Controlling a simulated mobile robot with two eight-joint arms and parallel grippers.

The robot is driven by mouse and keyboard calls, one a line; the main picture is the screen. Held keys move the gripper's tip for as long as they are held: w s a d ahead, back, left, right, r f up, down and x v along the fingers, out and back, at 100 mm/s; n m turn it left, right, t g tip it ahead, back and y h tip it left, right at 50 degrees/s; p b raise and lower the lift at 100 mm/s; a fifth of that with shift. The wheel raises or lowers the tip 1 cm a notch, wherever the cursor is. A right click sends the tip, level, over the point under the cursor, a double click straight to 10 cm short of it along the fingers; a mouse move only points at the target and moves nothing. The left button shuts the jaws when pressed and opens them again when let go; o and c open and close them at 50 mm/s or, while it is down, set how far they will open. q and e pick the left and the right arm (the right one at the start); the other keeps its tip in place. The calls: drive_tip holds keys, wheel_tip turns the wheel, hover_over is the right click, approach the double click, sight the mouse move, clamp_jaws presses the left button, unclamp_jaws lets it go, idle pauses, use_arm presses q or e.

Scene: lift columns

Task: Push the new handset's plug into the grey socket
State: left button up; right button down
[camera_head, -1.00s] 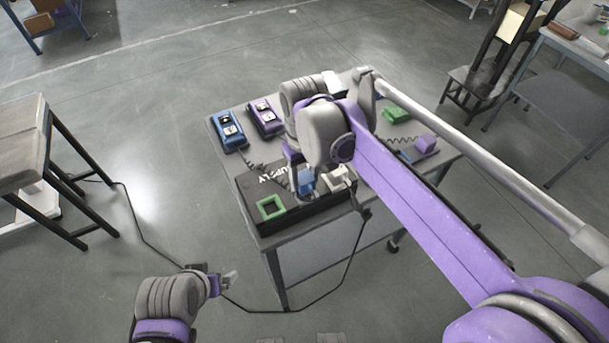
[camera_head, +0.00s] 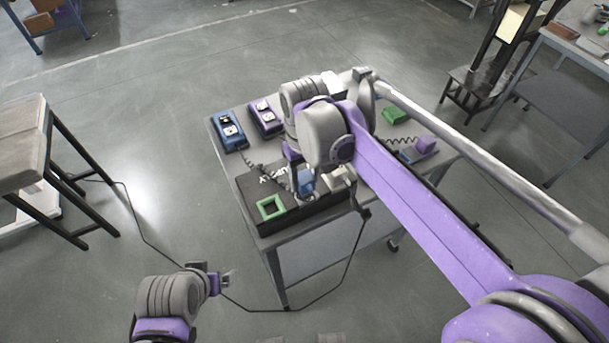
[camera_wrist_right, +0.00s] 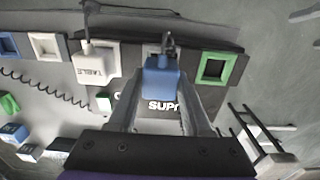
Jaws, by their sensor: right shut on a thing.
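In the right wrist view the blue plug (camera_wrist_right: 160,78) is between the fingers of my right gripper (camera_wrist_right: 161,90), which is shut on it. The plug covers most of a pale socket (camera_wrist_right: 149,50); whether it is above it or inside it I cannot tell. In the head view the blue plug (camera_head: 305,182) shows below my right gripper (camera_head: 302,172), over the black supply box (camera_head: 313,215). A coiled cord runs from the blue handset (camera_head: 229,132) towards the plug. My left gripper (camera_head: 222,279) hangs over the floor; its finger gap is unclear.
The green socket (camera_wrist_right: 217,67) is empty. A white plug (camera_wrist_right: 95,65) marked "TABLE" stands in a white socket on the other side.

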drive_tip(key=shift+f+b, duration=0.55)
drive_tip(key=shift+f, duration=0.5)
idle(0.6)
drive_tip(key=shift+c, duration=1.3)
unclamp_jaws()
drive_tip(key=shift+o, duration=0.2)
drive_tip(key=shift+o, duration=0.9)
drive_tip(key=shift+r, duration=0.1)
drive_tip(key=shift+r+p, duration=2.55)
drive_tip(key=shift+r, duration=0.95)
